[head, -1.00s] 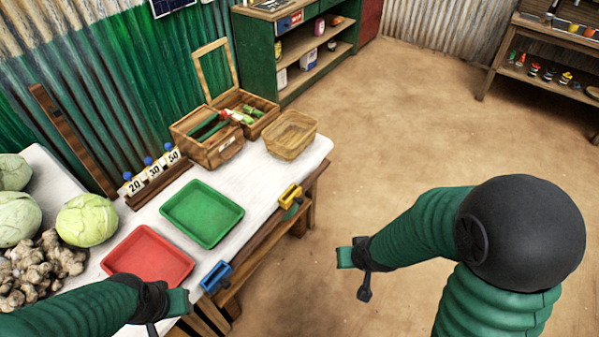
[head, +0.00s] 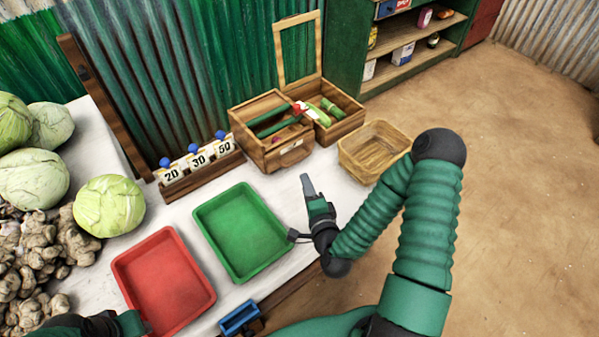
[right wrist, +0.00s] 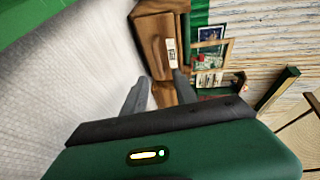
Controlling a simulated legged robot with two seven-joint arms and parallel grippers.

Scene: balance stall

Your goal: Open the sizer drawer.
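The sizer appears to be the wooden box (head: 272,130) at the back of the white table, with green rods across its top. Its front (head: 290,154) carries a handle and a small pale label; I see no gap showing a pulled-out drawer. In the right wrist view the wooden front (right wrist: 152,45) and its white label lie just beyond the fingertips. My right gripper (head: 307,181) is in front of the box, apart from it; its two fingers (right wrist: 160,88) are spread and empty. My left gripper (head: 132,322) is at the bottom left by the red tray, its fingers unclear.
A green tray (head: 241,231) and a red tray (head: 164,282) lie in front. A wicker basket (head: 373,150) stands right of the box. A rack with 20, 30 and 50 labels (head: 198,160) stands left. Cabbages (head: 109,206) and ginger (head: 30,252) fill the left side.

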